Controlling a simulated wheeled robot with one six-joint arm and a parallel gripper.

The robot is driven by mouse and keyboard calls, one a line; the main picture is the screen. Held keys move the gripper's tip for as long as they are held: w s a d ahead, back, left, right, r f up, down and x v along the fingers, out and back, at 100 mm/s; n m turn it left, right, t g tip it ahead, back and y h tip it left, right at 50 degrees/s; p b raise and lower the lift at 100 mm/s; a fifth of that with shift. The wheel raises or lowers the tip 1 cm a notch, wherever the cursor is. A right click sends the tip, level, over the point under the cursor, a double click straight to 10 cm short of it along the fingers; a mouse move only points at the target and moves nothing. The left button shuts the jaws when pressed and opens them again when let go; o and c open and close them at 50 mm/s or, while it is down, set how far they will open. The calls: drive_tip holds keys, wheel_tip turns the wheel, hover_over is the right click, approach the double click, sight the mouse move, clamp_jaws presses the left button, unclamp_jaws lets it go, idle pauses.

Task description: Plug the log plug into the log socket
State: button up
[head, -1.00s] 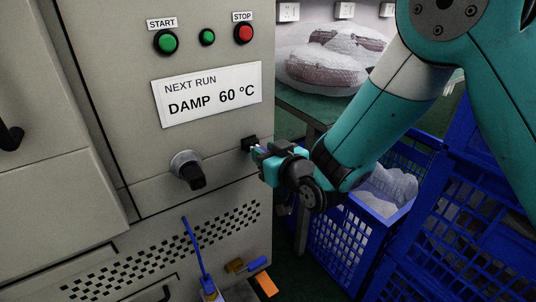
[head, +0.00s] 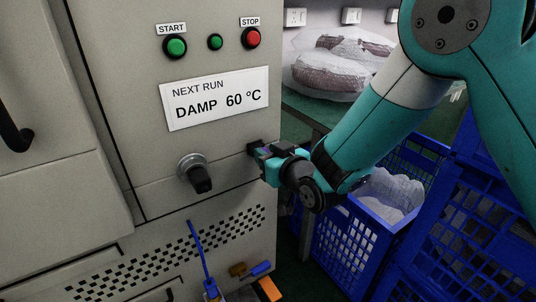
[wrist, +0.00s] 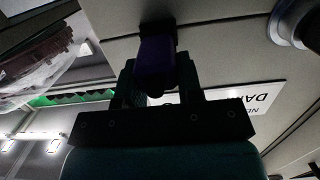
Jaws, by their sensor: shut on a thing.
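The log socket (head: 254,147) is a small black fitting on the machine's front panel, right of the black knob. My gripper (head: 264,153) is right at it, shut on the log plug. In the wrist view the log plug (wrist: 155,62) is a dark purple block between the fingers of my gripper (wrist: 158,85). Its far end meets the black log socket (wrist: 157,30) with no gap that I can see. How deep the plug sits inside is hidden.
A black knob (head: 195,172) is left of the socket. A label (head: 215,97) reading "DAMP 60 °C" and start and stop buttons are above. A blue crate (head: 350,240) with wrapped bundles stands right, below my arm. Blue and orange items lie below the panel.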

drive_tip(key=o, duration=1.2)
drive_tip(key=shift+c, duration=0.2)
drive_tip(key=b+v, duration=1.7)
drive_tip(key=b, duration=0.2)
drive_tip(key=shift+s, duration=0.2)
drive_tip(key=shift+d+r, duration=0.15)
